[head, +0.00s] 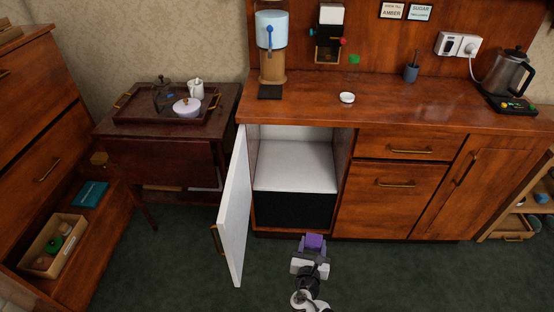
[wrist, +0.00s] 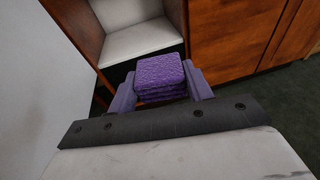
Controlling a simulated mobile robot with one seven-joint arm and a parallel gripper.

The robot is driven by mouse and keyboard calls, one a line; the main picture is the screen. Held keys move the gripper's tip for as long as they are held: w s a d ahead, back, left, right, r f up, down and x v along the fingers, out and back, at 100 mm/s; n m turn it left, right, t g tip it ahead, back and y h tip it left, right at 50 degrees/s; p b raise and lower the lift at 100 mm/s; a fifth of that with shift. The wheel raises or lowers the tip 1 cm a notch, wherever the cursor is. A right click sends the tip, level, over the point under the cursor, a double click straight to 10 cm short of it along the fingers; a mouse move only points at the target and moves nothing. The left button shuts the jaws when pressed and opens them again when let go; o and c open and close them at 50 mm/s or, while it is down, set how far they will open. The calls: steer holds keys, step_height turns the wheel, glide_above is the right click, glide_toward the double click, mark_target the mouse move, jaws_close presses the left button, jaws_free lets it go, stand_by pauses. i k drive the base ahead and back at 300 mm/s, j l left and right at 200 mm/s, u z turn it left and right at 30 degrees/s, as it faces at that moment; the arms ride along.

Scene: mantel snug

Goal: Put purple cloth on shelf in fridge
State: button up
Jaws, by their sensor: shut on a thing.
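The purple cloth (wrist: 160,72) is a folded, textured stack held between the two fingers of my gripper (wrist: 160,90) in the wrist view. In the head view my gripper (head: 312,246) is low in front of the open fridge, with the purple cloth (head: 313,241) at its tip. The fridge is a low cabinet compartment with its white door (head: 236,215) swung open to the left. Its white shelf (head: 295,165) looks bare, above a dark lower part (head: 294,208). The shelf also shows ahead of the cloth in the wrist view (wrist: 140,40). The cloth is outside the fridge.
The open door stands close on the left. Wooden drawers (head: 395,190) adjoin the opening on the right. A counter (head: 400,105) above holds a dispenser (head: 271,45), a small white dish (head: 347,98) and a kettle (head: 510,72). Green carpet (head: 400,275) is clear at right.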

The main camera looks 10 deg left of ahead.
mark_target(302, 178)
steer(key=i+l+u, duration=0.45)
steer(key=l+u, duration=0.2)
steer(key=i+j+u, duration=0.2)
steer(key=i, duration=0.3)
